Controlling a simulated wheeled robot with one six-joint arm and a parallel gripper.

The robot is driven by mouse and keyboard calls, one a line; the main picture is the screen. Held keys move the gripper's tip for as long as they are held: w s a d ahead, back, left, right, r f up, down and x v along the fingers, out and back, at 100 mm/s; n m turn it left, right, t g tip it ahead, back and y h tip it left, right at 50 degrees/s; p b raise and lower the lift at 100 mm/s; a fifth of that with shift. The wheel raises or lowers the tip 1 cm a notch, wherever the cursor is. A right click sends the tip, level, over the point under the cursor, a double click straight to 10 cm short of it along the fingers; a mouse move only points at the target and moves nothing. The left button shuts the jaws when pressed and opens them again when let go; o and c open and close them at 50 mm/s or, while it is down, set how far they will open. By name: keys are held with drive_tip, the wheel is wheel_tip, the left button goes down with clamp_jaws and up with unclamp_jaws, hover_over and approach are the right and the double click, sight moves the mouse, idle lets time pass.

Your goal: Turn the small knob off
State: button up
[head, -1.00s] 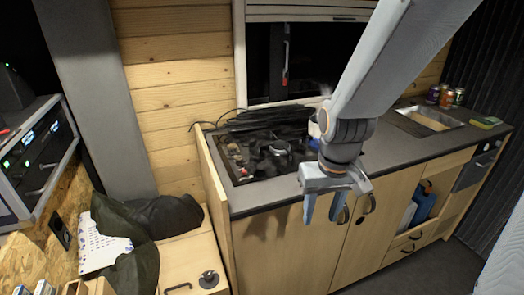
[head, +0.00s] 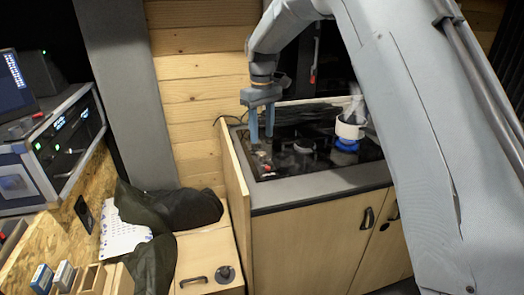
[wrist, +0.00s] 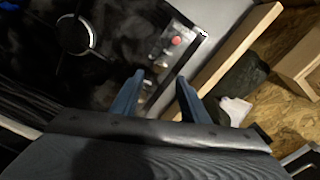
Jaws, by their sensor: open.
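The black hob (head: 315,158) is set in the dark counter. A control strip runs along its left side, with a red knob (head: 267,167) near the front. The wrist view shows the red knob (wrist: 176,41) on the metal strip, with darker, blurred controls beside it; I cannot tell which is the small knob or how it is turned. My gripper (head: 262,138) points down over the left side of the hob, above the strip and behind the red knob. In the wrist view, my gripper (wrist: 160,78) is open and empty, its fingers apart over the strip.
A white pot with a blue lower part (head: 348,131) stands on the hob's right side, with pale steam above it. A wooden side panel (head: 240,185) rises just left of the strip. A burner (wrist: 76,35) lies near the knobs. Dark cloth (head: 175,208) lies at left.

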sight(262, 153)
wheel_tip(262, 153, down, 7)
drive_tip(key=shift+f+p, duration=0.15)
drive_tip(key=shift+p, duration=0.9)
clamp_jaws()
